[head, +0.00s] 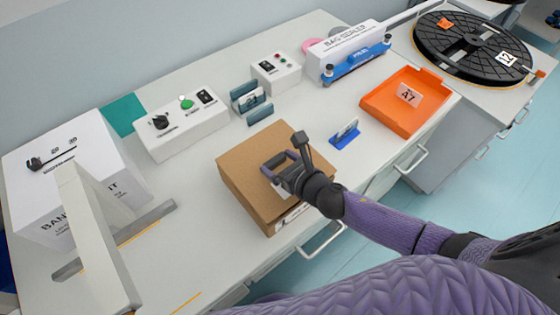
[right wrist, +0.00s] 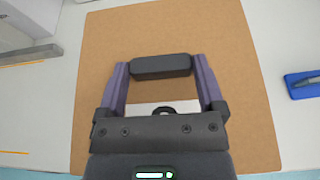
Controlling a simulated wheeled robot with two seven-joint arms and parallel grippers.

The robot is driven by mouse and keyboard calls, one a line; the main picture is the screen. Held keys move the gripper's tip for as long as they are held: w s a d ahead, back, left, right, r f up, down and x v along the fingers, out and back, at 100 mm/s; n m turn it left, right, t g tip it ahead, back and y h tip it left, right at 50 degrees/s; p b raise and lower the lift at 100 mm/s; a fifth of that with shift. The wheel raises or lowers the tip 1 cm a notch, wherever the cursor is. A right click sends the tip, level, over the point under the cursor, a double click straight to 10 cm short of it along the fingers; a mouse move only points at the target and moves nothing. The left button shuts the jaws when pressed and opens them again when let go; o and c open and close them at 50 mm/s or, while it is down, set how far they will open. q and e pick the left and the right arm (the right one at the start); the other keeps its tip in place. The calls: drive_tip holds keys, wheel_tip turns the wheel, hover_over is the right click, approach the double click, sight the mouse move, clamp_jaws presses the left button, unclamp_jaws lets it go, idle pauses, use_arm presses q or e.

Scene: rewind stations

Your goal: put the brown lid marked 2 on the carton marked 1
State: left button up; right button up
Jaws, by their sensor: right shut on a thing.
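The brown lid (head: 243,160) shows as a flat brown top over the brown carton (head: 262,216) near the table's front edge. The lid appears to lie on or just above the carton; I cannot tell whether it is fully seated. My right gripper (head: 282,164) is over the lid, shut on its dark handle (right wrist: 162,66). The lid (right wrist: 160,25) fills the middle of the right wrist view. A white label with part of a dark mark (right wrist: 160,107) is mostly hidden by the gripper. The carton's side label is too small to read. My left gripper is out of view.
A blue holder (head: 345,137) and an orange tray (head: 408,98) stand right of the carton. A white control box (head: 182,125) and grey-blue slotted holder (head: 250,100) are behind. A large white box (head: 75,190) and grey bar (head: 150,225) are left. Bare table lies left of the carton.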

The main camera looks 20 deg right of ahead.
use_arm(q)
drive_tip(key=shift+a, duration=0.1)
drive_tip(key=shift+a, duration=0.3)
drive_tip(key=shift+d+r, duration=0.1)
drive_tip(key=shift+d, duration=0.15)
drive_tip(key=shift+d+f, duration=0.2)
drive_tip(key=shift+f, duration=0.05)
use_arm(e)
drive_tip(key=shift+f, duration=0.3)
use_arm(q)
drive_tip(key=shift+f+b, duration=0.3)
drive_tip(key=shift+b, duration=0.1)
use_arm(e)
drive_tip(key=shift+f, duration=0.3)
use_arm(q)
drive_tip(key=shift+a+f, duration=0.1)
use_arm(e)
drive_tip(key=shift+f, duration=0.1)
drive_tip(key=shift+f+b, duration=0.3)
drive_tip(key=shift+b, duration=0.1)
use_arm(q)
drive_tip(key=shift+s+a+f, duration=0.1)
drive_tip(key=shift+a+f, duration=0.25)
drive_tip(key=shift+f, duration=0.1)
use_arm(e)
drive_tip(key=shift+f, duration=0.25)
